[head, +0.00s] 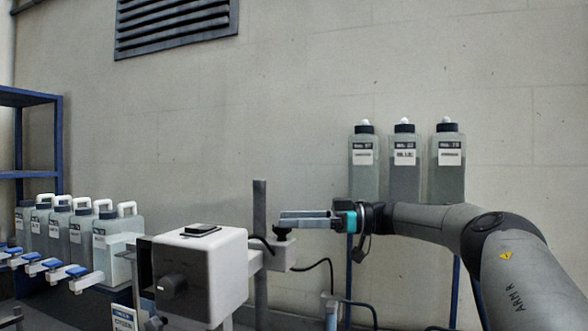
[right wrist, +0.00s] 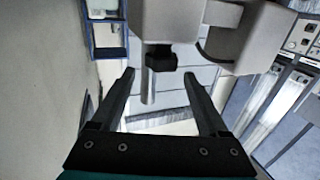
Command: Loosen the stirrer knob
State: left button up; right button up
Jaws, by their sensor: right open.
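The stirrer knob looks to be the small black knob (head: 282,232) on top of a pale clamp block (head: 280,257), beside an upright grey post (head: 259,208). In the right wrist view the same knob (right wrist: 160,58) shows upside down, just beyond the fingertips and roughly between them. My right gripper (head: 284,219) reaches in from the right, level, with its fingertips at the knob. In the right wrist view the gripper (right wrist: 157,76) is open and nothing is gripped. I cannot tell whether a finger touches the knob. My left gripper is not in view.
A white box (head: 212,270) with a dark front knob (head: 172,287) stands left of the post. Several jugs (head: 75,235) with blue taps are at left. Three tall bottles (head: 404,165) stand behind my right arm. A black cable (head: 325,266) hangs below the block.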

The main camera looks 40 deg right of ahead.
notch_tip(320, 180, up, 19)
jog(key=p, duration=0.7)
jog(key=shift+f+p, duration=0.2)
jog(key=shift+p, duration=0.2)
